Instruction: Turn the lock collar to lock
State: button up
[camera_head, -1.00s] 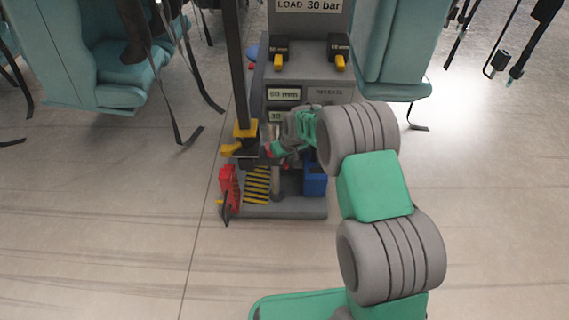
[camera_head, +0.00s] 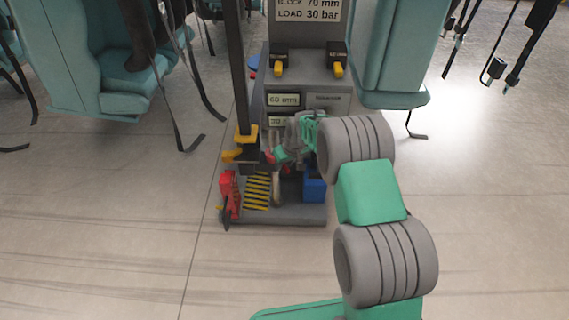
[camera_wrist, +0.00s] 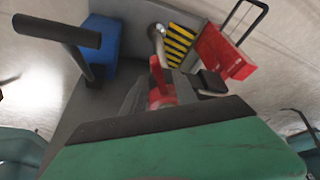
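A small red part (camera_wrist: 160,88), which may be the lock collar, shows in the wrist view just beyond the dark front edge of my green gripper. A bit of red (camera_head: 268,157) also shows at my gripper's tip in the head view. My gripper (camera_head: 278,156) is low at the front of the grey machine (camera_head: 308,80), beside its dark upright post. A pale upright rod (camera_head: 278,188) stands below my gripper.
Around the machine's base (camera_head: 290,215) are a blue box (camera_head: 315,188), a red object (camera_head: 229,190) and a striped pad (camera_head: 257,190). A yellow bracket (camera_head: 246,134) sits on the post. In the wrist view a dark bar (camera_wrist: 55,30) juts in. Teal seats hang on both sides.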

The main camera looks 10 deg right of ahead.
jog(key=shift+r, duration=0.1)
jog(key=p+v, duration=0.1)
jog(key=v, duration=0.1)
jog(key=p+v, duration=0.1)
jog(key=shift+s+d+r, duration=0.2)
jog(key=shift+s+d, duration=0.05)
jog(key=shift+s, duration=0.3)
jog(key=s+d+p, duration=0.3)
jog(key=s+d, duration=0.1)
jog(key=s, duration=0.6)
jog(key=shift+f, duration=0.35)
